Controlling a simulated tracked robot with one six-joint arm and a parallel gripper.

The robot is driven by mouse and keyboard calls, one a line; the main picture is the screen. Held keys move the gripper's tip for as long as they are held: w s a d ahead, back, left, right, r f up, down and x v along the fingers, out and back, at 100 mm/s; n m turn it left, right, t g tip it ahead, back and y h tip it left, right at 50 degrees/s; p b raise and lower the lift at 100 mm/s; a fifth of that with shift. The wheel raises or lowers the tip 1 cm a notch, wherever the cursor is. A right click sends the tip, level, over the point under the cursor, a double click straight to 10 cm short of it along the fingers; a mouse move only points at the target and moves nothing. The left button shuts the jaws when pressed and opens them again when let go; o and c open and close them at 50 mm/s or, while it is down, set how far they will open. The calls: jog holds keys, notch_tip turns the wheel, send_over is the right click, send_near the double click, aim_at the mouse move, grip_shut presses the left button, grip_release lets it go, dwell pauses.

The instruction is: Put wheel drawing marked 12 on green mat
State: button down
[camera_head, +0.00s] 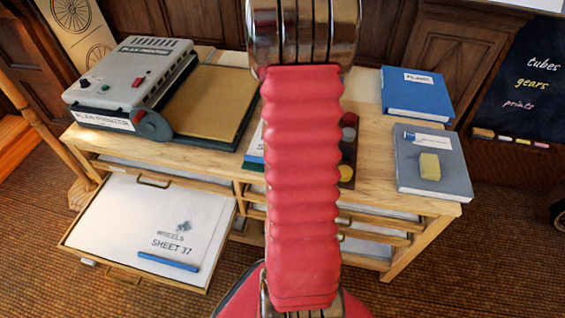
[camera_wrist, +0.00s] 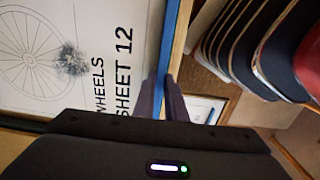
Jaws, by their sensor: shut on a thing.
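The wheel drawing marked 12 (camera_wrist: 100,25) is a white sheet with a spoked wheel, the words "WHEELS SHEET 12" and a blue edge strip (camera_wrist: 167,35), in the wrist view. My gripper (camera_wrist: 162,86) is shut on that blue strip. A grey fuzzy patch lies over the wheel. In the head view my red arm hides the gripper, and I cannot make out sheet 12. A dark green edge (camera_head: 236,142) shows beside a brown board (camera_head: 212,100) on the cabinet; I cannot tell whether it is the green mat.
An open drawer (camera_head: 70,240) at lower left holds a sheet marked 37 (camera_head: 130,225) with a blue strip. A grey plan printer (camera_head: 130,75) stands at the left on the wooden cabinet. A blue book (camera_head: 415,95) and a grey book (camera_head: 420,182) with a yellow block lie right.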

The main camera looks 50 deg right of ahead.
jog(key=shift+d, duration=0.1)
jog(key=shift+w+d, duration=0.15)
jog(key=shift+d, duration=0.15)
jog(key=shift+f, duration=1.75)
jog(key=c, duration=1.8)
grip_release()
jog(key=shift+r, duration=0.1)
